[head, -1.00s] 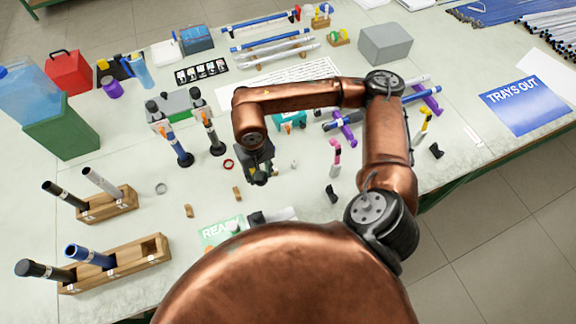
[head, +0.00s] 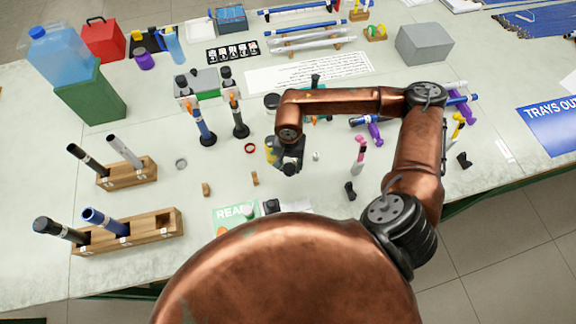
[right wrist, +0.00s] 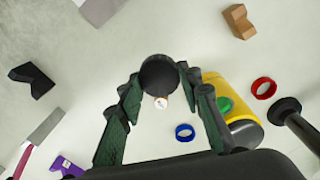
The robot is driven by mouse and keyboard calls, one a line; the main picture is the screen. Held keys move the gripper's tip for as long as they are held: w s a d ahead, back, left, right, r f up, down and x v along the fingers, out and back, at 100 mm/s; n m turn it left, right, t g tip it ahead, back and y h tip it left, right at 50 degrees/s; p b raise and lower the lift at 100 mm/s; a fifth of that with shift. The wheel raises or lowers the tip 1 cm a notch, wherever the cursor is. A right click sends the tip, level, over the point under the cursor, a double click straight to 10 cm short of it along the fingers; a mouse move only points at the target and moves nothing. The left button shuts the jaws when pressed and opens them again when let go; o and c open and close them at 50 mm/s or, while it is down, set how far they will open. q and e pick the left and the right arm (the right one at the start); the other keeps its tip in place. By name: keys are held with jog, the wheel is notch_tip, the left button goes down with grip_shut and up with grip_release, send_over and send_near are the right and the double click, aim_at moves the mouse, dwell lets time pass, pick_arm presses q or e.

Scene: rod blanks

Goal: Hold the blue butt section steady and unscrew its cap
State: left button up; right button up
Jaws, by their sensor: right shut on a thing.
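The blue butt section (head: 104,222) leans in the front wooden rack (head: 165,228) at the lower left of the head view. Its upper end shows blue, with no black cap on it. My right gripper (head: 290,166) is over the middle of the table, well to the right of that rack. In the right wrist view, my right gripper (right wrist: 160,84) is shut on a round black piece (right wrist: 158,72), seen end-on; it looks like a cap. How far it stands above the table is hard to tell. My left gripper is not in view.
A black section (head: 60,230) leans beside the blue one. A second rack (head: 128,176) stands behind. Upright rods (head: 203,128) in black bases stand left of my right gripper. A red ring (right wrist: 264,88), a blue ring (right wrist: 184,132) and a yellow item (right wrist: 238,104) lie near it.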

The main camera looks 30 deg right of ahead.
aim_at(288, 167)
jog(key=w+f, duration=0.1)
jog(key=f, duration=0.1)
jog(key=w+d+f, duration=0.1)
jog(key=w, duration=0.1)
jog(key=shift+f, duration=1.85)
jog(key=shift+f, duration=0.2)
jog(key=o, duration=1)
jog(key=shift+r, duration=0.1)
notch_tip(288, 167, up, 12)
jog(key=shift+r, duration=0.15)
jog(key=shift+a, duration=0.1)
